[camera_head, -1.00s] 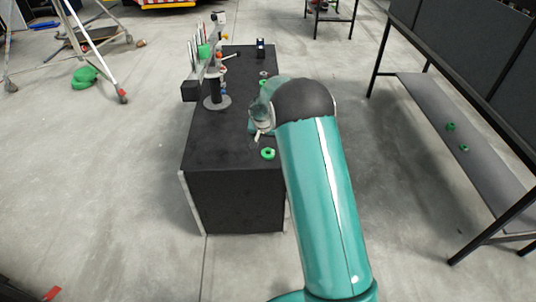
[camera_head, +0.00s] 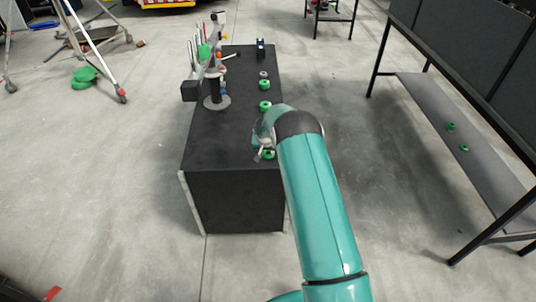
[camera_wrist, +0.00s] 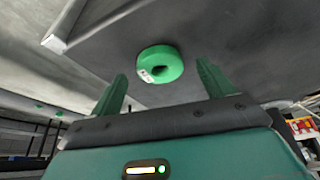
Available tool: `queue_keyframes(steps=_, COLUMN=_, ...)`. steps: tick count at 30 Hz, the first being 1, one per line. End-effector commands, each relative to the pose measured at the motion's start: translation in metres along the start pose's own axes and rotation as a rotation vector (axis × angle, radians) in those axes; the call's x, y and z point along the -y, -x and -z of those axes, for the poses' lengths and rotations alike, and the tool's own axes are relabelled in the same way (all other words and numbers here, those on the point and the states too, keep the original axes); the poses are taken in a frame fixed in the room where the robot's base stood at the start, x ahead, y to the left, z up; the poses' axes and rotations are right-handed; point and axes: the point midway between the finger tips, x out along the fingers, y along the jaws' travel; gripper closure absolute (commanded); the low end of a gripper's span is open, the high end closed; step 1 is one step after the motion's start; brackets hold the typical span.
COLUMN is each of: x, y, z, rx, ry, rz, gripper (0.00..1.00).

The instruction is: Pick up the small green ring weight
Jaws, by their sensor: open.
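A green ring weight (camera_head: 270,156) lies near the front right edge of a black box (camera_head: 215,150), partly hidden by my gripper (camera_head: 262,153). In the wrist view the ring (camera_wrist: 160,64) lies flat with a pale label on its side, ahead of and between the spread fingertips of my gripper (camera_wrist: 162,84). The gripper is open and empty; no contact with the ring shows. Two more green rings, a nearer one (camera_head: 265,105) and a farther one (camera_head: 264,84), lie behind it on the box top. Which is smallest is hard to tell.
A dark stand with upright tools (camera_head: 205,65) rises from the box's left side. A grey ring (camera_head: 263,74) and a small black item (camera_head: 260,46) lie farther back. A metal shelf (camera_head: 470,160) with green rings stands right. The box's front left top is clear.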

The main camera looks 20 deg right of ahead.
Motion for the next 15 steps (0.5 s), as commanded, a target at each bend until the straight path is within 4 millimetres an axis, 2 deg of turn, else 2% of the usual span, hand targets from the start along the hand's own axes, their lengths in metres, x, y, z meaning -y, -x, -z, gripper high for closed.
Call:
queue_keyframes(steps=3, x=-0.0002, y=-0.0108, z=0.0000, rx=0.000, ry=-0.002, rz=0.000, gripper=0.19)
queue_keyframes(steps=10, x=0.0000, y=-0.0121, z=0.0003, rx=0.000, ry=-0.001, rz=0.001, gripper=0.19)
queue_keyframes(steps=11, x=0.0000, y=-0.0121, z=0.0002, rx=0.000, ry=-0.001, rz=0.001, gripper=0.21)
queue_keyframes(steps=15, x=0.0001, y=-0.0120, z=0.0002, rx=0.000, ry=-0.001, rz=0.001, gripper=0.49)
